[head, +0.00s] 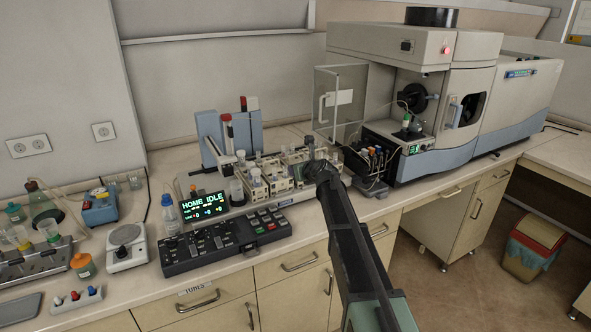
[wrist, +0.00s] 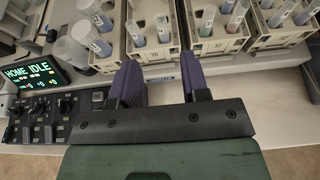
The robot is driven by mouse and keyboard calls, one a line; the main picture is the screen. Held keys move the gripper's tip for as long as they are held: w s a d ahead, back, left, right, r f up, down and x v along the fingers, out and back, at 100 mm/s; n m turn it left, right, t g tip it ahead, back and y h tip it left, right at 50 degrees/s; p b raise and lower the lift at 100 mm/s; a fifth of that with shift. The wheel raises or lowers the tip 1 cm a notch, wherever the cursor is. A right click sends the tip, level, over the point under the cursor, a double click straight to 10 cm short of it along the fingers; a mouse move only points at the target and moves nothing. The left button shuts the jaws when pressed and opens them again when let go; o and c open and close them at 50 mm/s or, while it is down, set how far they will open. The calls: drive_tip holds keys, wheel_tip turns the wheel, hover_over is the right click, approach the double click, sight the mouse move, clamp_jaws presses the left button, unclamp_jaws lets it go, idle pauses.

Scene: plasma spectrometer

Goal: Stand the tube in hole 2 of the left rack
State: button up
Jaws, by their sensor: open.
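My gripper (wrist: 160,62) is open in the wrist view, its two purple fingers apart. No tube is visibly held between them. The fingers point toward the front of a cream rack (wrist: 150,53) that holds several labelled tubes (wrist: 163,28); I cannot tell whether they touch it. In the head view the racks (head: 283,184) stand on the sampler deck, and my arm's end hides part of them and the fingertips. Which tube is the task's one, and which hole is number 2, I cannot tell.
More filled racks (wrist: 222,45) stand to the right. Several large labelled tubes (wrist: 72,50) stand at the left beside the display (head: 206,203) reading HOME IDLE. A black control panel (head: 225,240) lies in front. A bare strip of bench (wrist: 270,88) shows before the racks.

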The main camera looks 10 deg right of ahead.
drive_tip(key=s+a+f+n+g, duration=0.2)
drive_tip(key=s+f+n+g, duration=0.1)
drive_tip(key=s+n, duration=0.45)
drive_tip(key=s+a+f+n+g, duration=0.25)
drive_tip(key=s+n, duration=0.35)
drive_tip(key=s, duration=0.3)
drive_tip(key=s+f+n+g+h, duration=0.2)
drive_tip(key=s+n, duration=0.7)
drive_tip(key=s, duration=0.5)
drive_tip(key=s+d+f+n+g+h, duration=0.1)
drive_tip(key=s+n+g, duration=0.4)
drive_tip(key=s+n, duration=0.5)
drive_tip(key=s+f+h, duration=0.1)
drive_tip(key=s+f, duration=0.1)
drive_tip(key=s, duration=0.2)
drive_tip(key=shift+s+d+f, duration=0.15)
drive_tip(key=shift+s+d, duration=0.05)
drive_tip(key=shift+s, duration=0.15)
drive_tip(key=shift+g, duration=0.25)
